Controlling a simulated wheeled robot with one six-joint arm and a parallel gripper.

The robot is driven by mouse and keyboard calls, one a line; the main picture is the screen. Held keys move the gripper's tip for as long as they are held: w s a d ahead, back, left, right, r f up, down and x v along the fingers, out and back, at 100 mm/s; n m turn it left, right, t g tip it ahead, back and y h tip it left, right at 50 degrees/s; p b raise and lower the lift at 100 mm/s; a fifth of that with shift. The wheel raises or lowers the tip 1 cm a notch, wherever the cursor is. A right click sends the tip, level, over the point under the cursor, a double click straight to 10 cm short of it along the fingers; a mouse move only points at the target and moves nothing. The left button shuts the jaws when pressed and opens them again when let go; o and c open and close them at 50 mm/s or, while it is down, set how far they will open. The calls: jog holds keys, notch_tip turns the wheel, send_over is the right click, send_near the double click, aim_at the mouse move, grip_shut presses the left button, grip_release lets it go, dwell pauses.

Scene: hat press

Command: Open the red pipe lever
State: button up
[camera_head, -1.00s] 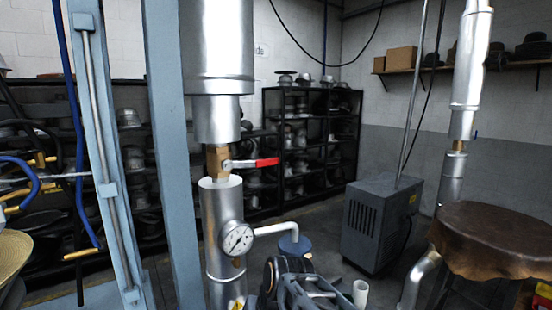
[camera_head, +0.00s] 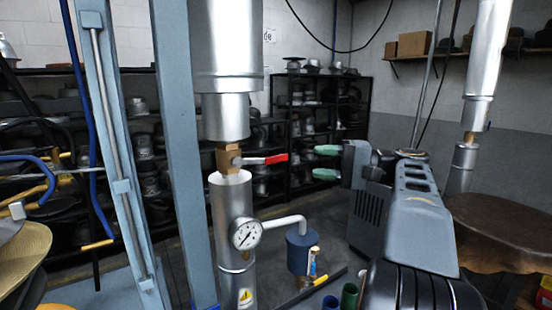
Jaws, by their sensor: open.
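The red pipe lever (camera_head: 264,159) sticks out level to the right from a brass valve (camera_head: 228,157) on the silver vertical pipe (camera_head: 224,205). My gripper (camera_head: 328,162) is just right of the lever, its two green-tipped fingers pointing left, one above the other. The fingers are open and empty, with a gap between them. In the picture the red handle's tip lies a short way left of the fingertips; contact does not show. My arm covers part of the scene at the lower right.
A pressure gauge (camera_head: 246,234) and a side pipe to a blue canister (camera_head: 308,248) sit below the lever. A blue-grey post (camera_head: 183,150) stands left of the pipe. A round brown-topped table (camera_head: 505,232) is at right. Black shelves (camera_head: 368,118) with hat forms stand behind.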

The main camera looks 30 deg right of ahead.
aim_at(279, 160)
jog(key=p+x, duration=0.1)
jog(key=x, duration=0.9)
jog(key=shift+w+a+p, duration=0.15)
jog(key=shift+w+p, duration=0.05)
jog(key=shift+p, duration=0.1)
jog(key=shift+c, duration=0.2)
grip_shut()
